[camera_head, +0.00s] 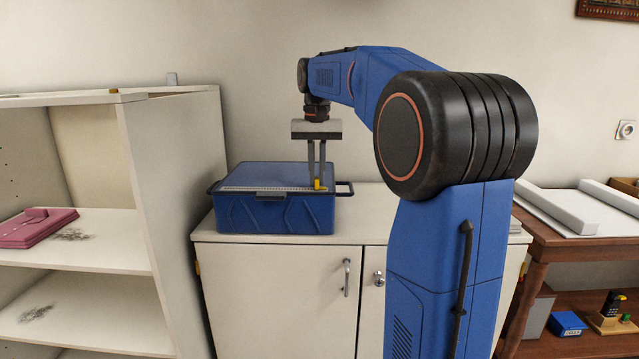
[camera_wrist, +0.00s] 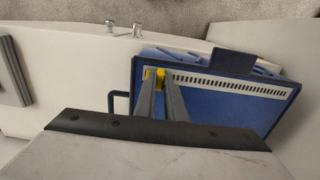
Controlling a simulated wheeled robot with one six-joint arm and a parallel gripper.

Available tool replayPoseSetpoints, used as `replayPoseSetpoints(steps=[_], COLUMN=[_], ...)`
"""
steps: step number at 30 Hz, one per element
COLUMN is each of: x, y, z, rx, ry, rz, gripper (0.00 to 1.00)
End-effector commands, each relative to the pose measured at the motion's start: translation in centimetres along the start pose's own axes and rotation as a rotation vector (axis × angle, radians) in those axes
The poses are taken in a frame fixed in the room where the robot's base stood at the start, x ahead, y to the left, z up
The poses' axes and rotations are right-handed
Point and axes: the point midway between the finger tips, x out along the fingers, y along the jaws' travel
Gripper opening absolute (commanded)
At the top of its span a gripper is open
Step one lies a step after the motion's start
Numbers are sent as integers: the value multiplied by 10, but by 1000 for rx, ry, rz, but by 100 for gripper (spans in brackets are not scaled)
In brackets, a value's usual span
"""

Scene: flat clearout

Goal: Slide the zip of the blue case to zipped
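The blue case (camera_head: 262,211) stands on the white cabinet, its lid down. It also shows in the wrist view (camera_wrist: 225,107). A pale toothed zip track (camera_head: 262,188) runs along the lid's near edge and shows in the wrist view (camera_wrist: 230,83). The yellow zip pull (camera_head: 320,185) is at the track's right end, which is the left end in the wrist view (camera_wrist: 160,77). My gripper (camera_head: 317,180) points down over that end. Its two fingers stand on either side of the pull's tab and appear shut on it. Contact at the fingertips is partly hidden.
A dark side handle (camera_head: 345,188) sticks out right of the pull. A white shelf unit (camera_head: 175,190) rises close at the case's left. The cabinet top (camera_head: 370,215) is clear to the right. A wooden table (camera_head: 570,240) stands further right.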

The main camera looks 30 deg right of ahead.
Motion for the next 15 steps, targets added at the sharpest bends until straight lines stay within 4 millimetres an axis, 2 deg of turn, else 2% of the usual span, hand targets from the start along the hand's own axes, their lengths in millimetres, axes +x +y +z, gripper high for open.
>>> replayPoseSetpoints(steps=[15], x=[0], y=[-11], z=[0], rx=[0], ry=[0], rz=[0], gripper=[0])
